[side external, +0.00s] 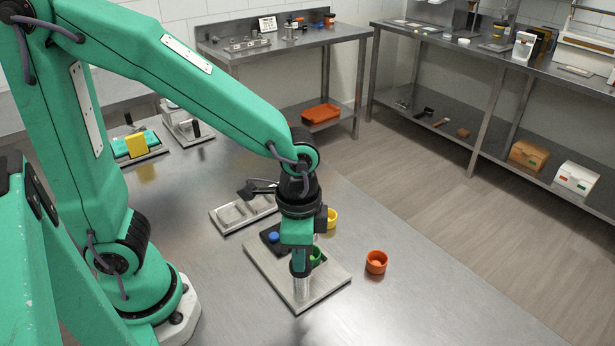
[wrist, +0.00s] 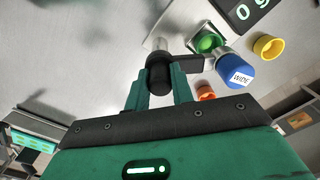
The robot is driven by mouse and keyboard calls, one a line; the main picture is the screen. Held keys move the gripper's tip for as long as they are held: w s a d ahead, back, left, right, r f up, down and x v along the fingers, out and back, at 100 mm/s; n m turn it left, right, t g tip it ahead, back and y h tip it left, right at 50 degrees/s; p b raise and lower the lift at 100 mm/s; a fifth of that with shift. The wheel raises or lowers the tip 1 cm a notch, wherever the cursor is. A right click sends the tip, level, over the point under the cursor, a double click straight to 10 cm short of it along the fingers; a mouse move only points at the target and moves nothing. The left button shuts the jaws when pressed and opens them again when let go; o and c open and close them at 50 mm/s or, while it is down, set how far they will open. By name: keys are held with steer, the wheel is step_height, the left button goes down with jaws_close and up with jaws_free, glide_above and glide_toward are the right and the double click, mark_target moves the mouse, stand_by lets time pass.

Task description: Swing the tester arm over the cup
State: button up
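The green cup (wrist: 208,43) sits on the grey plate (side external: 331,275), partly hidden behind my gripper in the side view (side external: 318,256). A black bar with a round black grip (wrist: 158,76) looks like the tester arm. The bar runs right from the grip toward a blue cylinder marked WIDE (wrist: 237,72), which leans close beside the green cup in the wrist view. My gripper (wrist: 160,84) has a finger on either side of the grip and appears shut on it. In the side view my gripper (side external: 301,262) is low over the plate, above a metal cylinder (side external: 302,288).
An orange cup (side external: 376,262) stands right of the plate, and a yellow cup (side external: 332,217) stands behind it. A dark display (wrist: 243,14) shows digits. A metal tray (side external: 230,216) lies behind the plate. The table's front right is clear.

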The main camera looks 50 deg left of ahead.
steer(key=o, duration=0.4)
steer(key=shift+o, duration=0.2)
steer(key=shift+r, duration=0.1)
steer(key=shift+r, duration=3.85)
steer(key=shift+a, duration=0.1)
steer(key=s+a+r+n+t, duration=0.1)
steer(key=a+r+n+t, duration=0.1)
steer(key=a+n, duration=0.2)
steer(key=s+a+r+n+t, duration=0.2)
steer(key=a+n+t, duration=0.1)
steer(key=a, duration=0.5)
steer(key=shift+a+r+n+t, duration=0.3)
steer(key=shift+a+r+n, duration=0.05)
steer(key=shift+n, duration=0.05)
